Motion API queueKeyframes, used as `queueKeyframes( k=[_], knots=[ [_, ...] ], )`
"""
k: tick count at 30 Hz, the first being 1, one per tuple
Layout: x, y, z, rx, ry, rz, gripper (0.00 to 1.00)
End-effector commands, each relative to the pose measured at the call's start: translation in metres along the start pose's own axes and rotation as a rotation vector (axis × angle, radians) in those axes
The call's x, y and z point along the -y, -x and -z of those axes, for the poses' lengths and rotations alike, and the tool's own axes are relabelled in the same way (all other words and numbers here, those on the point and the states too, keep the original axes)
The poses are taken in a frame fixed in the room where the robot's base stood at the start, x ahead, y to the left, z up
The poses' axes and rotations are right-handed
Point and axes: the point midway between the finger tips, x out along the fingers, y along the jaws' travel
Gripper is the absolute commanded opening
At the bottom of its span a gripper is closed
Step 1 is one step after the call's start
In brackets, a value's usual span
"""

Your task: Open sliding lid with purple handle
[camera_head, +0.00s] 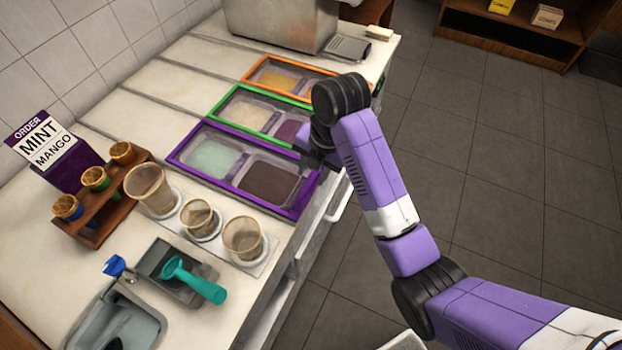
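The purple-framed topping bin (182,157) is set in the counter, nearest of three framed bins. It has a pale mint-green section on the left and a dark brown section on the right. A clear lid seems to cover at least part of it; I cannot make out its edges or a separate purple handle. My gripper (311,160) is at the right end of this bin, close to its upper right corner. The wrist and arm hide most of the gripper, so contact and finger opening cannot be seen.
A green-framed bin (213,113) and an orange-framed bin (246,75) lie behind. Cups, including a clear cup (242,238), stand in front. A teal scoop (196,281) rests in a grey tray. A cone rack (100,212) and an order sign (50,150) stand left. Floor at right is clear.

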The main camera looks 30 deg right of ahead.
Motion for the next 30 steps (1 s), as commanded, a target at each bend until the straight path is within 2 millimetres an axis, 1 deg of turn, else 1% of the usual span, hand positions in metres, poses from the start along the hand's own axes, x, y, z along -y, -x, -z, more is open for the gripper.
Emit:
queueKeyframes(
  k=[3,6,16,20,21,22,30],
  knots=[
    [0.000,-0.013,0.001,-0.003,-0.001,0.003,0.37],
    [0.000,-0.019,0.001,-0.002,-0.001,0.001,0.37],
    [0.000,-0.022,0.000,-0.001,-0.001,0.000,0.37],
    [0.000,-0.022,0.000,-0.001,-0.001,0.000,0.11],
    [0.000,-0.022,0.000,-0.001,-0.001,0.000,0.04],
    [0.000,-0.022,0.000,-0.001,-0.001,0.000,0.00],
    [0.000,-0.022,0.000,-0.001,-0.001,0.001,0.00]
  ],
)
